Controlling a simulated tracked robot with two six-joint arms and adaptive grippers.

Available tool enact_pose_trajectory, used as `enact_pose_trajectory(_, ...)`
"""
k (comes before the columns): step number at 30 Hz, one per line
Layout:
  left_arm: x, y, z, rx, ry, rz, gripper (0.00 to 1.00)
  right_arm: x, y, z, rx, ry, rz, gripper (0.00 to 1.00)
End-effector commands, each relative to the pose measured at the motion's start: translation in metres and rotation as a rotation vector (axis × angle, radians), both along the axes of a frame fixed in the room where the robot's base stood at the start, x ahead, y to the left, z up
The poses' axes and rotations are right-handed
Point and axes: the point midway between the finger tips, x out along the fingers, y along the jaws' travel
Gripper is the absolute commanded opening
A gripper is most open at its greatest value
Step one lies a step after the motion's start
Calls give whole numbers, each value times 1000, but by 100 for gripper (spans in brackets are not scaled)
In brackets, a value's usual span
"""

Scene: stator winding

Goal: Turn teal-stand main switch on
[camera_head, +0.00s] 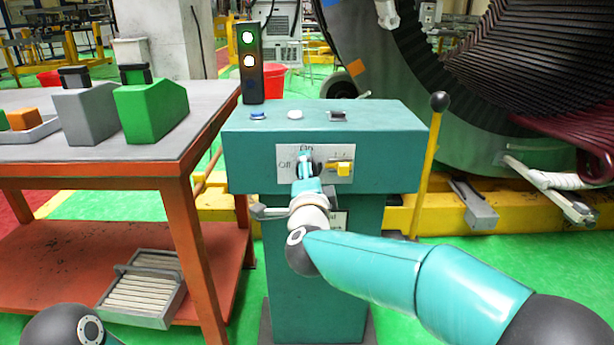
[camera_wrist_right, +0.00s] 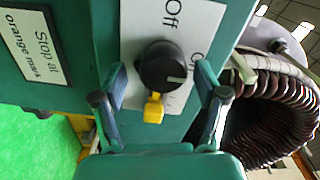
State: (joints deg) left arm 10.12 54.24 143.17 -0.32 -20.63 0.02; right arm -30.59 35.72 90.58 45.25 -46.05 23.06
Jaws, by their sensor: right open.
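The teal stand (camera_head: 325,150) is a box on a pedestal with a white switch plate marked Off at left and On at top. The black main switch knob (camera_wrist_right: 160,66) shows clearly in the right wrist view; its pale mark is on its lower right part, roughly on the side of the On label. In the head view my gripper mostly hides it. My right gripper (camera_wrist_right: 162,78) is open, with its fingers on either side of the knob; I cannot tell whether they touch it. It also shows in the head view (camera_head: 305,168). My left gripper is out of view.
A yellow lever (camera_head: 342,169) sits right of the knob. A yellow rod with a black ball (camera_head: 439,102) stands right of the stand. A signal light (camera_head: 250,62) rises behind. An orange table (camera_head: 110,170) with blocks is at left, a large stator (camera_head: 400,70) behind right.

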Motion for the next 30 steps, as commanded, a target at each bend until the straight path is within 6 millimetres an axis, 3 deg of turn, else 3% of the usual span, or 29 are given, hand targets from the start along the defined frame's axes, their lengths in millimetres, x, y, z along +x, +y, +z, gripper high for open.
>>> enact_pose_trajectory(8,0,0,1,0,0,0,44,-16,1,2,0,-2,2,73)
enact_pose_trajectory(21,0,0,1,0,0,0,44,-98,1,0,0,-1,2,73)
enact_pose_trajectory(30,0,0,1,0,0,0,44,-120,0,-1,0,1,0,73)
